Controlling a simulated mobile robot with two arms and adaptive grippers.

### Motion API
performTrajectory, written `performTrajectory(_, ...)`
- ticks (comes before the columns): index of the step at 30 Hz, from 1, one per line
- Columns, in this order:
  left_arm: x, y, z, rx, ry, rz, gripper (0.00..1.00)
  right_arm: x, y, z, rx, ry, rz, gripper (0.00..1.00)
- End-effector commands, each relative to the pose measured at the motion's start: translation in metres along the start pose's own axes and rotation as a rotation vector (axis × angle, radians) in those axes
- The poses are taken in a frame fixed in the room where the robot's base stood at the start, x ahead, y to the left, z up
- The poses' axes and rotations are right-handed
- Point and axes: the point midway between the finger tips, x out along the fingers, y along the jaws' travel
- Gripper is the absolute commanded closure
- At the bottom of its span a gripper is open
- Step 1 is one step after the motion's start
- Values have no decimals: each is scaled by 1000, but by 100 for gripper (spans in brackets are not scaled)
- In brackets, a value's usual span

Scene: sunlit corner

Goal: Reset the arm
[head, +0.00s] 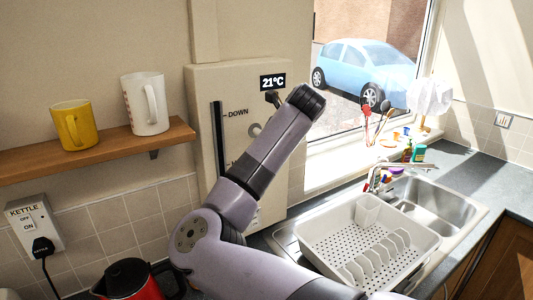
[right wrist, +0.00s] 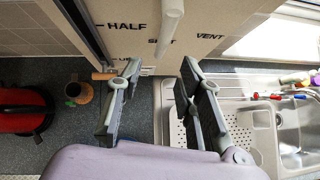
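My right arm (head: 275,150) reaches up across the middle of the head view, in front of a cream wall panel (head: 232,85). In that view the arm hides most of its gripper. In the right wrist view my right gripper (right wrist: 160,75) is open, with nothing between its fingers. A pale handle (right wrist: 171,28) on the panel is ahead of the fingertips and apart from them. My left gripper is not in view.
A wooden shelf (head: 100,150) holds a yellow mug (head: 72,125) and a white mug (head: 146,104). A white dish rack (head: 330,245) stands by the sink (head: 445,205). A red kettle (head: 140,286) is at lower left. The window (head: 350,110) is behind.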

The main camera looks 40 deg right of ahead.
Motion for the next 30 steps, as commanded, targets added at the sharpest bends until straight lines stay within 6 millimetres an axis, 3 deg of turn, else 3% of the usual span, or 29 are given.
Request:
performTrajectory(6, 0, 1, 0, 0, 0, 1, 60, -17, 0, 0, 0, -1, 0, 66)
performTrajectory(23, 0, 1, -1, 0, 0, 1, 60, -17, 0, -1, -3, 1, -1, 66)
performTrajectory(26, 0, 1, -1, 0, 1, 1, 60, -13, -5, -8, -44, 8, -22, 66)
performTrajectory(30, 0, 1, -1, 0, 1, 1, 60, 1, -21, -36, -245, 39, -101, 66)
